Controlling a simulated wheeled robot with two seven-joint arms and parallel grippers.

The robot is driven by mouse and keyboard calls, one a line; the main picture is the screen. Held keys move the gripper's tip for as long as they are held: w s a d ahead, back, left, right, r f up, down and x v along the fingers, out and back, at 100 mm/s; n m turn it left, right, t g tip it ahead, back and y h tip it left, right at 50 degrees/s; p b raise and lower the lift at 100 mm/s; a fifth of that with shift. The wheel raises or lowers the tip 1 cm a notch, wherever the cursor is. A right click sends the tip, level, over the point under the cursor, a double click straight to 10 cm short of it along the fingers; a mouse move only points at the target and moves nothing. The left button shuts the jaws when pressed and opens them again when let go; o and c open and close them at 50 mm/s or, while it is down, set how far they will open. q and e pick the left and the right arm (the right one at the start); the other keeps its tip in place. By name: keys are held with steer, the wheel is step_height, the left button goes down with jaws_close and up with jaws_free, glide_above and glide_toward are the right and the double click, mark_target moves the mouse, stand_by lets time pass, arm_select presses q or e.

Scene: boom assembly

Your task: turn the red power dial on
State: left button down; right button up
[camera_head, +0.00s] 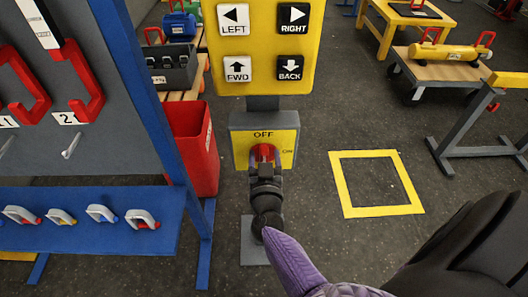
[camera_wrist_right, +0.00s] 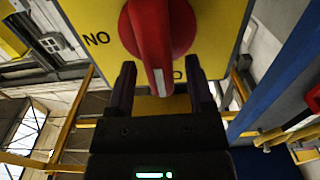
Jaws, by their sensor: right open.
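The red power dial (camera_head: 263,151) sits on a yellow plate (camera_head: 286,143) with OFF printed above it and ON at its right. The dial also shows large in the right wrist view (camera_wrist_right: 160,35). Its handle, with a white mark, points toward OFF. My right gripper (camera_head: 264,168) is in front of the dial, partly covering it. In the right wrist view its two fingers (camera_wrist_right: 160,88) are apart, with the tip of the handle showing in the gap between them. I cannot tell whether they touch it. My left gripper is not in view.
Above is a yellow panel (camera_head: 265,46) with LEFT, RIGHT, FWD and BACK buttons. A red bin (camera_head: 195,148) and a blue-framed rack (camera_head: 150,110) with clamps stand at the left. A yellow floor square (camera_head: 335,182) lies at the right, with open floor around it.

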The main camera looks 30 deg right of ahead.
steer(key=shift+c, duration=1.1)
jaws_close()
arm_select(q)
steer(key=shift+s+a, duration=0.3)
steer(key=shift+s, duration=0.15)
